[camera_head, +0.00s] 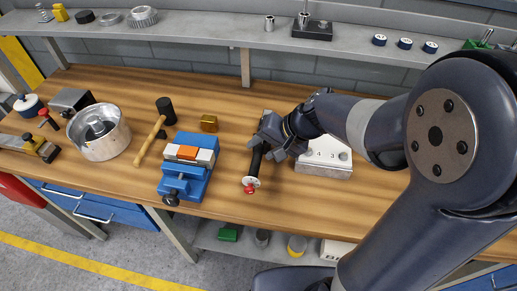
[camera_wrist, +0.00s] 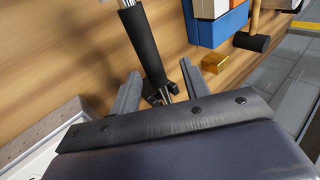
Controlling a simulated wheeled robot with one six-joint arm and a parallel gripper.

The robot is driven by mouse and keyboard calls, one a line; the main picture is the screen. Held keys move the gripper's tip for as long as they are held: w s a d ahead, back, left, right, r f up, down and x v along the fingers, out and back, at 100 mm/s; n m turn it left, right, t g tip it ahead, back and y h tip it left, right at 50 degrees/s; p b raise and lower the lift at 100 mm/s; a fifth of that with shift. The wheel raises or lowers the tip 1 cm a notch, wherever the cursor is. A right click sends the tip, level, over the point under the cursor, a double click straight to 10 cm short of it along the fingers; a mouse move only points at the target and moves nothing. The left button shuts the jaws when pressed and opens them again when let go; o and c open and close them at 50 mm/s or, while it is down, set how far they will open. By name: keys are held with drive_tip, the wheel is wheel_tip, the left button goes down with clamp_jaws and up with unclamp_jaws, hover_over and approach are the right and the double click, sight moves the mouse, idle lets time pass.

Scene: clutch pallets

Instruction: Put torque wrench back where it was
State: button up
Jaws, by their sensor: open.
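The torque wrench has a black grip (camera_head: 256,161) and a red end with a pale disc. It lies on the wooden bench between the blue vise and the pale numbered block. In the wrist view the black grip (camera_wrist: 146,47) and a short stretch of chrome shaft show. The far end is hidden under my gripper. My gripper (camera_head: 268,134) is over the wrench's far part. In the wrist view its two fingers (camera_wrist: 159,86) are apart, one on each side of the shaft, and not closed on it.
A blue vise (camera_head: 186,170), a brass block (camera_head: 209,123) and a mallet (camera_head: 150,140) are to the left. The pale numbered block (camera_head: 323,170) is close on the right. A steel bowl (camera_head: 99,146) stands farther left. A grey shelf (camera_head: 210,29) runs along the back.

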sight(259, 153)
drive_tip(key=v, duration=0.9)
drive_tip(key=shift+d+r, duration=0.1)
drive_tip(key=b+x, duration=0.1)
drive_tip(key=x, duration=1.2)
drive_tip(key=shift+s+d, duration=0.15)
drive_tip(key=shift+d, duration=0.05)
drive_tip(key=shift+f+b, duration=0.3)
drive_tip(key=shift+b, duration=0.1)
drive_tip(key=shift+r+p, duration=0.35)
drive_tip(key=shift+d, duration=0.1)
